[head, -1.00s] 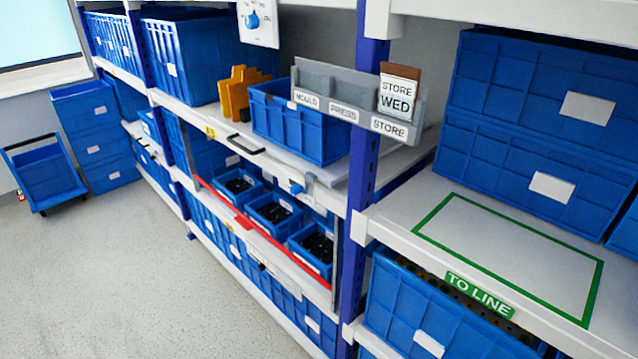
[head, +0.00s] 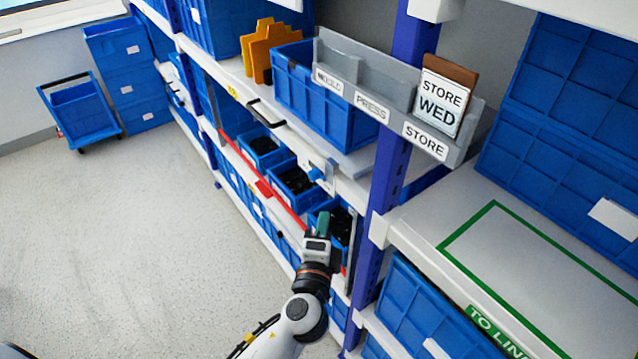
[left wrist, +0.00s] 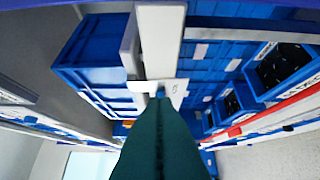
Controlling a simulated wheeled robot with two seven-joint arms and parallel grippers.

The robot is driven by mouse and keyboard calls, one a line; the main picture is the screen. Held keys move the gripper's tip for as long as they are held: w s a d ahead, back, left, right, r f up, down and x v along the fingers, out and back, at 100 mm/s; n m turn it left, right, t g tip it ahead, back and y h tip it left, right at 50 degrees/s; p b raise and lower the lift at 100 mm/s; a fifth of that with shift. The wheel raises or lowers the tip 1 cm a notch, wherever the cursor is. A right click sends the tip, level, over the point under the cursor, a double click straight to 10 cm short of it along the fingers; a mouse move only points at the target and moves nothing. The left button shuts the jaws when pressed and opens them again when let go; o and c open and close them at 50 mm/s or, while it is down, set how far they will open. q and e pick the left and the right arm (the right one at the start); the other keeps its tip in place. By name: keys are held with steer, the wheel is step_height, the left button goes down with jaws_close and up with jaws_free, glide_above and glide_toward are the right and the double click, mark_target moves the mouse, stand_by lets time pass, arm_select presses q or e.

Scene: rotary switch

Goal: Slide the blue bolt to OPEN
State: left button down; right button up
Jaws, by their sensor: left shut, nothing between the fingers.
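The small blue bolt (head: 316,174) sits on a pale plate on the shelf's front edge, above the small bins. It also shows in the left wrist view (left wrist: 160,93), just past my fingertips and partly hidden by them. The plate (left wrist: 176,88) beside it carries a small mark that I cannot read. My left gripper (head: 323,219) is shut and empty, its teal fingers pointing up toward the bolt from below. In the head view a gap shows between fingertips and bolt. Contact cannot be told from the wrist view. My right gripper is not in view.
A red rail (head: 264,188) runs in front of small bins (head: 292,181) of dark parts. A blue upright (head: 385,180) stands right of the bolt. A grey card rack (head: 395,98) and blue bin (head: 318,105) are above.

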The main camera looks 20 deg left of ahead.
arm_select(q)
steer(key=p, duration=0.1)
glide_toward(319, 177)
steer(key=w+d, duration=0.2)
steer(key=w, duration=0.1)
steer(key=shift+d+r, duration=0.15)
steer(key=shift+d, duration=0.15)
steer(key=w+a, duration=0.1)
steer(key=w+a+p, duration=0.1)
steer(key=shift+w+a, duration=0.15)
steer(key=shift+a, duration=0.1)
steer(key=shift+w+a+p, duration=0.3)
steer(key=shift+a+p, duration=0.05)
steer(key=shift+a, duration=0.05)
steer(key=w+a, duration=0.2)
steer(key=shift+a+b, duration=0.35)
